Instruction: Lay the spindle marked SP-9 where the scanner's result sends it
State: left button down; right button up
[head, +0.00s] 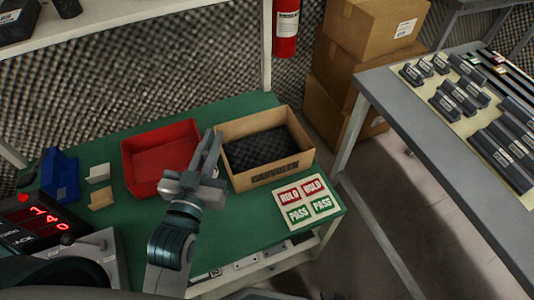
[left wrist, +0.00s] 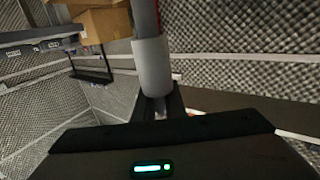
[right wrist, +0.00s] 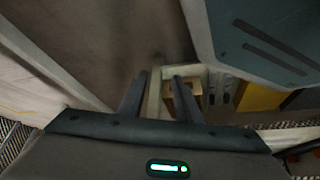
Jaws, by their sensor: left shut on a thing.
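My left gripper (head: 208,158) is over the green bench, in front of the gap between the red tray (head: 130,178) and the cardboard tray (head: 268,180). In the left wrist view it is shut on a pale grey cylindrical piece, which I take for the spindle (left wrist: 151,66). The piece stands out ahead of the fingers; no SP-9 marking is readable. The scanner (head: 45,220) at bottom left shows red characters I cannot read surely. A card (head: 308,203) shows red HOLD above green PASS labels. My right gripper (right wrist: 160,95) is open and empty, outside the head view.
The cardboard tray has dark foam inside. A blue bin (head: 60,176) and two small stands (head: 99,173) are at the bench's left. A grey table (head: 410,120) at right bears several dark labelled pieces. Boxes (head: 365,30) and a red extinguisher (head: 286,28) stand behind.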

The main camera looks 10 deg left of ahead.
jog(key=shift+o, duration=0.6)
jog(key=shift+s+a, duration=0.15)
jog(key=shift+a, duration=0.05)
jog(key=o, duration=0.6)
jog(key=shift+c, duration=0.2)
jog(key=shift+o, duration=0.3)
jog(key=shift+d+f+g+b, duration=0.3)
jog(key=shift+d+b, duration=0.1)
jog(key=shift+d, duration=0.35)
pick_arm(q)
jog(key=w+d+f+m+h, duration=0.1)
jog(key=w+d, duration=0.4)
jog(key=d, duration=0.7)
jog(key=m+h, duration=0.1)
jog(key=h, duration=0.1)
jog(key=shift+w+f+h, duration=0.25)
jog(key=shift+w+h, duration=0.15)
pick_arm(e)
jog(key=shift+r, duration=0.1)
pick_arm(q)
jog(key=shift+d, duration=0.1)
pick_arm(e)
jog(key=shift+s, duration=0.15)
